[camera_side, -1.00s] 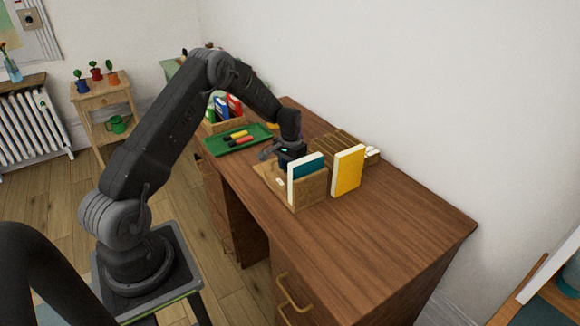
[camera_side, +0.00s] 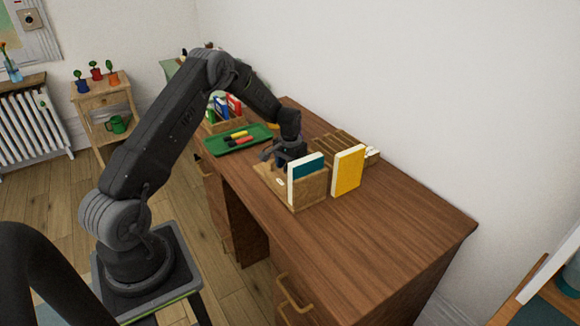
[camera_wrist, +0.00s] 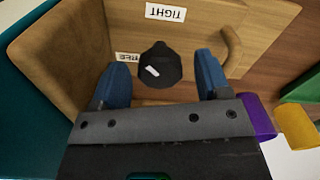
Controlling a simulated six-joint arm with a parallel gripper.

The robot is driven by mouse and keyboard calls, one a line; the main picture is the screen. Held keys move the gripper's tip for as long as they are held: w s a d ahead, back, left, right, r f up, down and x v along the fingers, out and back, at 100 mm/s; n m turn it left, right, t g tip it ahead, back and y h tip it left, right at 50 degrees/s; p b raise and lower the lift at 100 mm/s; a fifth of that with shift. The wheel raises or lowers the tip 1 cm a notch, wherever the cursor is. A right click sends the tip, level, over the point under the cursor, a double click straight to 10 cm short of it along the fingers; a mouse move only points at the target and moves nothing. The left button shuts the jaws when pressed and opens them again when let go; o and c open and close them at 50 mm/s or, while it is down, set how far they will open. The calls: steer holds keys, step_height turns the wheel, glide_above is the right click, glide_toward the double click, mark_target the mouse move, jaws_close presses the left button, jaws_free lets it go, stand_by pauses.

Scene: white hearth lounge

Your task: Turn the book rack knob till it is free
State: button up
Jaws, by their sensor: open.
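In the wrist view the black book rack knob (camera_wrist: 163,63), with a short white mark on its lower left, sits between the two blue fingertips of my open gripper (camera_wrist: 161,70). A gap shows on each side of it. A white TIGHT label (camera_wrist: 166,12) lies above the knob, upside down. A partly hidden label ending in "REE" (camera_wrist: 127,58) lies to its left, behind a finger. In the side view my gripper (camera_side: 284,156) is low over the wooden book rack (camera_side: 311,190), behind its upright end; the knob is hidden there.
A teal book (camera_side: 306,166) stands at the rack's end, and a yellow book (camera_side: 347,171) stands right of it. A green tray (camera_side: 215,147) with markers lies behind on the desk. The desk (camera_side: 385,215) is clear at the front right.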

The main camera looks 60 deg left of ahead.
steer(key=shift+r, duration=0.1)
step_height(320, 180, up, 14)
stand_by(0.5)
steer(key=shift+f, duration=0.2)
step_height(320, 180, down, 14)
steer(key=m, duration=0.7)
steer(key=shift+r, duration=0.1)
steer(key=shift+c, duration=0.3)
steer(key=c, duration=0.9)
